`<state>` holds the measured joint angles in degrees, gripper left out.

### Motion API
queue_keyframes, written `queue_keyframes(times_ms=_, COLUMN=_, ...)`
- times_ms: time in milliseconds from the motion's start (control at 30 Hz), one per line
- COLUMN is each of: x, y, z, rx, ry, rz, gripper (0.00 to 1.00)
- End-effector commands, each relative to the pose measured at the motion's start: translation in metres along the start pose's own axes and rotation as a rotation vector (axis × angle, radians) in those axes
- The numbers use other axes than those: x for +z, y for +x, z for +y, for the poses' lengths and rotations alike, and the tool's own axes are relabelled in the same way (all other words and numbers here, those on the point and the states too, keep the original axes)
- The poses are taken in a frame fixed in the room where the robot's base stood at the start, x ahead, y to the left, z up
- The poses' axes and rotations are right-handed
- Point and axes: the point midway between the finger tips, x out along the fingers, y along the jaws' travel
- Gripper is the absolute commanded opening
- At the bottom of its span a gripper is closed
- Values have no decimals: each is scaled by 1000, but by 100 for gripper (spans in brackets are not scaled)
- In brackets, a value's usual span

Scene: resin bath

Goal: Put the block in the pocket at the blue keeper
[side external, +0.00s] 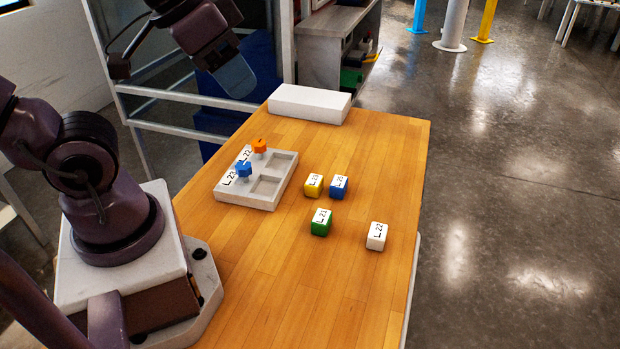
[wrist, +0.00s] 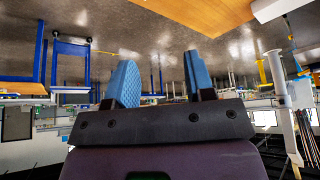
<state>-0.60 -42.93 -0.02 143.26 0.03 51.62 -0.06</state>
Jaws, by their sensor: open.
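A pale tray (side external: 226,192) with two square pockets lies on the wooden table. A blue keeper (side external: 243,170) stands beside the nearer pocket (side external: 266,187), by a label reading L.23. An orange keeper (side external: 259,145) stands beside the farther pocket (side external: 281,162), by a label reading L.22. Both pockets look empty. Right of the tray are a yellow block (side external: 313,186), a blue block (side external: 338,188), a green block (side external: 321,223) and a white block (side external: 376,236). Their top labels are small; the white one looks like L.22. My gripper (wrist: 162,76) is open and empty, raised above the table's far left (side external: 238,78).
A white box (side external: 309,104) sits at the table's far edge. The table (side external: 290,280) is clear in front of the blocks and along the right edge. A grey metal frame (side external: 185,98) stands behind the table's left side.

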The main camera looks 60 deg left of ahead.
Motion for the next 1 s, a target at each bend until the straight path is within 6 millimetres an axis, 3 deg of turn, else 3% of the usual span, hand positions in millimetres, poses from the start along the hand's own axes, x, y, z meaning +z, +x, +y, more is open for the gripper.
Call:
queue_keyframes(times_ms=267, x=-4, y=49, z=-32, rx=-94, ry=-81, rz=-243, gripper=49)
queue_keyframes(times_ms=467, x=-18, y=102, z=-64, rx=-77, ry=167, rz=-437, gripper=49)
queue_keyframes(times_ms=733, x=-28, y=191, z=-104, rx=202, ry=820, rz=-559, gripper=49)
queue_keyframes(times_ms=900, x=-34, y=241, z=-118, rx=410, ry=1313, rz=-478, gripper=49)
queue_keyframes(times_ms=1000, x=-42, y=261, z=-122, rx=493, ry=1610, rz=-394, gripper=49)
